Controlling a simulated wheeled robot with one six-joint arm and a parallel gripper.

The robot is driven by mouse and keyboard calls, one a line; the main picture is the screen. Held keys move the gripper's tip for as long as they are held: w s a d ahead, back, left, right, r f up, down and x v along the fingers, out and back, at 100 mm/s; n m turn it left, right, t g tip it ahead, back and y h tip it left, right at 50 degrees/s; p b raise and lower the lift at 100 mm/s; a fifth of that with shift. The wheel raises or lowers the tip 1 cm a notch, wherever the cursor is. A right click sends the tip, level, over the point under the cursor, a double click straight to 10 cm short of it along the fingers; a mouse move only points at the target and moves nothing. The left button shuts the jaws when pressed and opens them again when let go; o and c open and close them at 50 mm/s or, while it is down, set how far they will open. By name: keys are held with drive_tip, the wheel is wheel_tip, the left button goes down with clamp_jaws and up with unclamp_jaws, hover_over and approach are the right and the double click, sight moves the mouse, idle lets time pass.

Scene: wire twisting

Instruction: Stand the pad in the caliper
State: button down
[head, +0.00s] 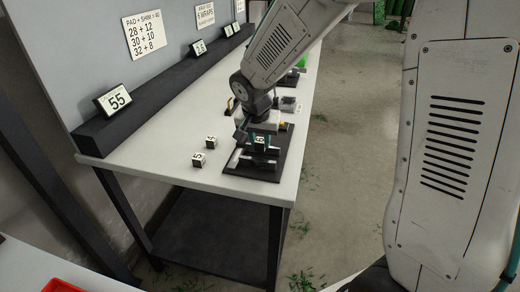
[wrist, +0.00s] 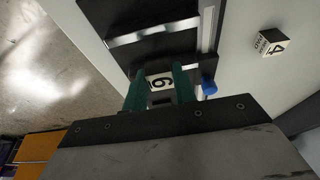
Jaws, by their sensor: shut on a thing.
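My gripper (head: 260,137) is shut on a small pale block with a black digit that looks like 6 or 9, taken to be the pad (head: 262,142). In the wrist view the pad (wrist: 160,82) sits between the green fingertips (wrist: 161,76). The dark caliper fixture (head: 250,171) with pale metal bars lies under and just in front of the gripper at the table's near end. In the wrist view the fixture (wrist: 150,55) and its bars show beyond the fingertips. Whether the pad touches the fixture, I cannot tell. The fingers hide part of the pad.
Two labelled cubes (head: 198,159) (head: 211,142) stand left of the fixture; a cube marked 4 (wrist: 269,42) shows in the wrist view. A dark ledge (head: 165,91) carries number signs, including 55 (head: 117,99). A blue knob (wrist: 208,84) is beside the fingers. Grey blocks (head: 289,104) lie behind.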

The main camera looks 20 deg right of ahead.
sight(259, 144)
drive_tip(key=shift+f, duration=1.75)
drive_tip(key=shift+f, duration=0.15)
drive_tip(key=c, duration=1.1)
unclamp_jaws()
drive_tip(key=v, duration=1.2)
drive_tip(key=shift+s+r, duration=0.1)
drive_tip(key=shift+r, duration=0.1)
drive_tip(key=s+d+r+n, duration=0.1)
drive_tip(key=s+n, duration=0.1)
drive_tip(key=s, duration=0.7)
drive_tip(key=s+d+r+n+g+y, duration=0.1)
drive_tip(key=s+d+r+n, duration=0.1)
drive_tip(key=s, duration=0.7)
drive_tip(key=s+d+r+n+y, duration=0.1)
drive_tip(key=s+d+r+n, duration=0.1)
drive_tip(key=s, duration=0.7)
drive_tip(key=shift+s+d+n+g, duration=0.1)
drive_tip(key=shift+n+g, duration=0.2)
drive_tip(key=shift+n, duration=0.3)
